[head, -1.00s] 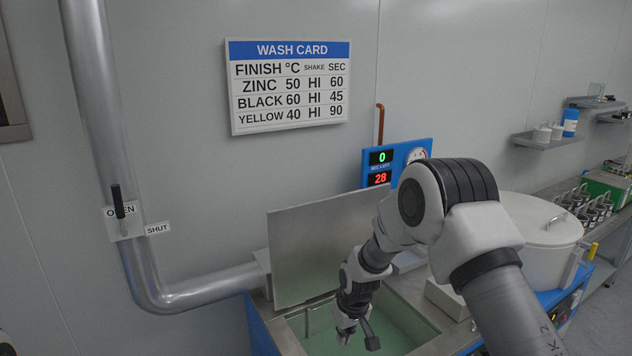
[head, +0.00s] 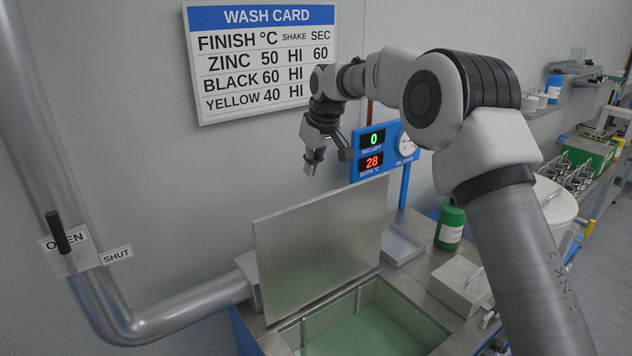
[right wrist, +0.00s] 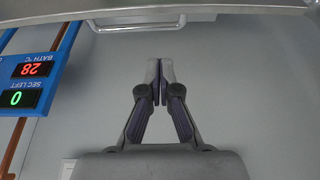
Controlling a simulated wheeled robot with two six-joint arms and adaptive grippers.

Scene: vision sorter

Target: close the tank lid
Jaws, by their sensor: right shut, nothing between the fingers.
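The tank lid (head: 318,245) is a flat grey metal panel standing open, nearly upright, at the back left edge of the tank (head: 412,303). Pale green liquid shows inside the tank. In the right wrist view, a metal edge (right wrist: 200,10) with a bar handle (right wrist: 150,27) crosses the top; it looks like the lid. My right gripper (head: 313,165) is above the lid's top edge, apart from it, in front of the wall. Its fingers (right wrist: 166,65) are shut with nothing between them. My left gripper is not in view.
A blue display panel (head: 371,152) reading 0 and 28 stands right of my right gripper. A green bottle (head: 450,227), a white tray (head: 402,245) and a pale block (head: 460,285) sit right of the lid. A pipe (head: 190,312) with an OPEN/SHUT lever (head: 58,233) runs at left.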

